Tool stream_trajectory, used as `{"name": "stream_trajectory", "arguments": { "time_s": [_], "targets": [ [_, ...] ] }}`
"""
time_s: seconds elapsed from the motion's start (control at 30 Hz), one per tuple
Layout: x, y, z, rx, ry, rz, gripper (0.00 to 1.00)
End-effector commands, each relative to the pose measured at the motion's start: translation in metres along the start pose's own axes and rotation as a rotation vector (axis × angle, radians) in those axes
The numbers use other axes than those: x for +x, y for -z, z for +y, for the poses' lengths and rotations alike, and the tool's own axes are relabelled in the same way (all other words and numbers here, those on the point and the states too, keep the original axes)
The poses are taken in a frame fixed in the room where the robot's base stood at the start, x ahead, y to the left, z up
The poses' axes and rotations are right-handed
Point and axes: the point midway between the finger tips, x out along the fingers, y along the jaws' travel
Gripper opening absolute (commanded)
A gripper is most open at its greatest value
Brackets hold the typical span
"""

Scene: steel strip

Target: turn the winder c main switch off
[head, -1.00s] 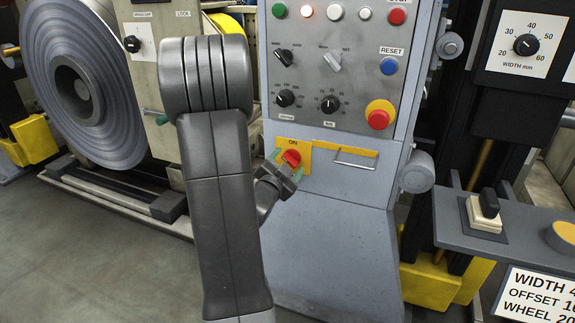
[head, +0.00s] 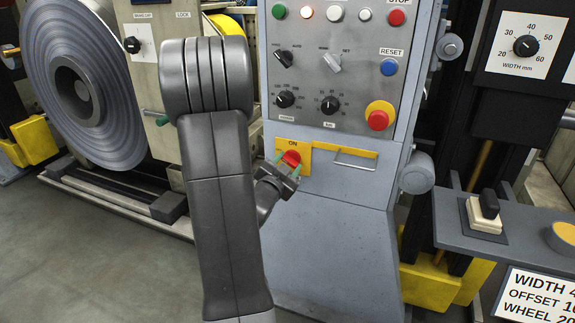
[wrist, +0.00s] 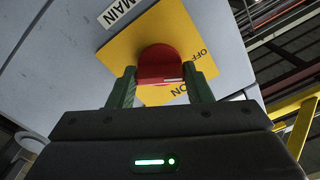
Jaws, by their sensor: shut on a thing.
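The main switch is a red rotary knob (head: 291,157) on a yellow plate (head: 307,158), low on the grey control cabinet. The wrist view shows the red knob (wrist: 160,60) on the yellow plate (wrist: 122,52), with OFF and ON printed at its right side. A white mark shows on the knob's near face, toward the right; I cannot tell surely which label it points at. My gripper (head: 287,167) is at the knob. In the wrist view, my gripper's green fingers (wrist: 161,85) stand on either side of the knob, shut on it.
A metal handle (head: 355,160) sits just right of the plate. Above are knobs, lamps and a red emergency button (head: 378,119). A large steel coil (head: 85,85) stands at left. A shelf (head: 460,225) with a black switch is at right.

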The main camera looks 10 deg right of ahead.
Motion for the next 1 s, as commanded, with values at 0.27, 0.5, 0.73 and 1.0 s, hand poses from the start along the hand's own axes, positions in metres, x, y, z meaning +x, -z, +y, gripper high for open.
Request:
{"name": "stream_trajectory", "arguments": {
  "time_s": [0.27,0.5,0.73,1.0],
  "targets": [
    [-0.0002,0.0001,0.0002,-0.21,-0.001,-0.001,0.23],
    [-0.0003,-0.0002,0.0003,-0.379,-0.001,-0.002,0.23],
    [-0.0004,-0.0004,0.0004,-0.488,-0.001,-0.003,0.23],
    [-0.0004,-0.0007,0.0006,-0.537,-0.001,-0.002,0.23]
  ]
}}
